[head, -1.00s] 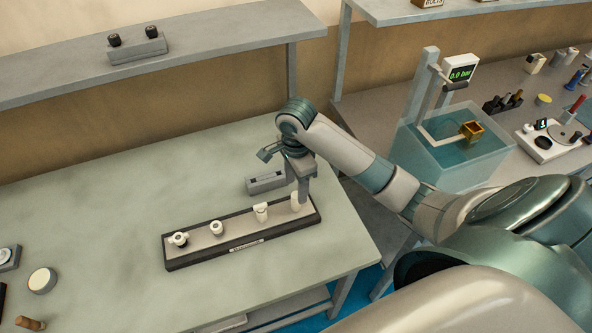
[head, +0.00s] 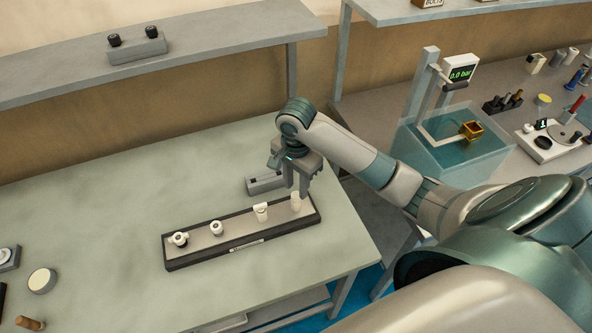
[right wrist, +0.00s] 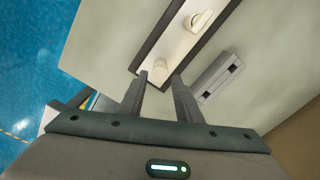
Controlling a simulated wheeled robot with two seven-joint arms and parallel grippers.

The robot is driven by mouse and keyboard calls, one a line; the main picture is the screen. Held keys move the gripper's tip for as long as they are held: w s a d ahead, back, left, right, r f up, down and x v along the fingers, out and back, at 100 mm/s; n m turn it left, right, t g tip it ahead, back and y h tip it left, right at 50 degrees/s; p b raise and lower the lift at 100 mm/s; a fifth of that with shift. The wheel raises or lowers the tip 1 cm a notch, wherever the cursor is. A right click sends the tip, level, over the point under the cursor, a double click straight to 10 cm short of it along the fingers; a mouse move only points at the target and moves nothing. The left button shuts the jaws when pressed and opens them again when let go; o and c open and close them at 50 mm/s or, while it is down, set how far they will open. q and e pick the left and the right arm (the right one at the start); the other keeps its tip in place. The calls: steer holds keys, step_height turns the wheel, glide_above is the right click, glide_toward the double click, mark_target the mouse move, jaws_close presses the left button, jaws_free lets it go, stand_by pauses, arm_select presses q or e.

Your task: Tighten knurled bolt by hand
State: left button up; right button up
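A dark-edged tray (head: 200,246) on the grey-green table holds several small white fittings in a row. At the tray's left end is a white fitting with a dark ring (head: 179,239). I cannot tell which part is the knurled bolt. My left gripper is out of view.
A grey block with dark slots (head: 264,183) lies just behind the tray. A shelf (head: 200,58) above carries a block with two black knobs (head: 136,50). A clear tank (head: 452,150) stands on the right-hand bench.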

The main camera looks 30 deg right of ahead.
steer(key=shift+n, duration=0.3)
steer(key=n, duration=0.4)
stand_by(0.3)
steer(key=shift+n, duration=0.5)
steer(key=n, duration=0.3)
steer(key=shift+n, duration=0.4)
steer(key=shift+n, duration=2.3)
